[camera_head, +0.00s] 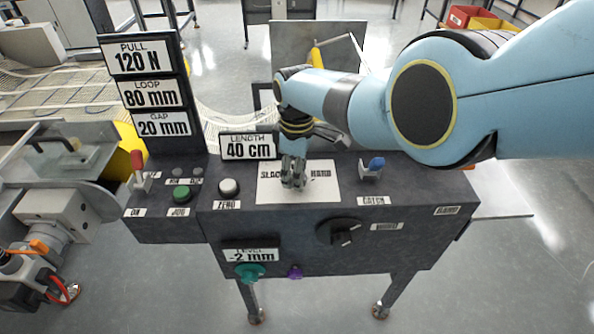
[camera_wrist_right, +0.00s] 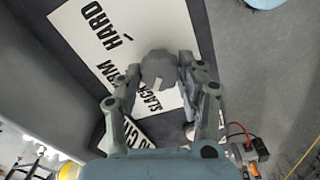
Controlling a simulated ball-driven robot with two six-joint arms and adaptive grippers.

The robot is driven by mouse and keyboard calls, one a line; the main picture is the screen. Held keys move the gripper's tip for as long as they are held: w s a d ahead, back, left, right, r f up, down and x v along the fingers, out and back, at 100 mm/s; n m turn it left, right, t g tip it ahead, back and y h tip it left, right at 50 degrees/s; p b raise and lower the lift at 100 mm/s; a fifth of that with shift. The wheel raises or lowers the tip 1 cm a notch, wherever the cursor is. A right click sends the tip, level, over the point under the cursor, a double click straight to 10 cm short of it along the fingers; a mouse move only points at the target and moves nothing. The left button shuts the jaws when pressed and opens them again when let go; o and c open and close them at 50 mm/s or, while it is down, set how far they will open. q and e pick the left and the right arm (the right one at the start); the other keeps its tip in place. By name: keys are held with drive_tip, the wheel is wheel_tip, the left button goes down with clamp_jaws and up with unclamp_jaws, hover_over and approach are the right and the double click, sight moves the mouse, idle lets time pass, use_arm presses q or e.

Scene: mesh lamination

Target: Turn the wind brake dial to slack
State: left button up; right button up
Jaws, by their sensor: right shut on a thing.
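The wind brake dial (camera_wrist_right: 158,66) is a grey knob on a white plate (camera_wrist_right: 93,42) lettered SLACK, FIRM and HARD. In the wrist view a pale mark on the knob faces toward the SLACK side; its exact setting is hard to tell. My right gripper (camera_head: 293,178) comes down onto the plate (camera_head: 325,183) in the head view and covers most of the dial. In the wrist view its two fingers stand on either side of the knob, shut on it. My left gripper is not in view.
The dark console carries a red lever (camera_head: 137,160), a green button (camera_head: 181,194), a white ZERO button (camera_head: 229,187), a blue-tipped catch (camera_head: 375,164) and a black front knob (camera_head: 342,232). A LENGTH display (camera_head: 248,146) stands close behind the plate's left side.

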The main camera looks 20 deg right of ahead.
drive_tip(key=shift+n, duration=0.8)
drive_tip(key=o, duration=1.1)
drive_tip(key=shift+o, duration=0.2)
drive_tip(key=shift+r, duration=0.1)
wheel_tip(320, 180, up, 12)
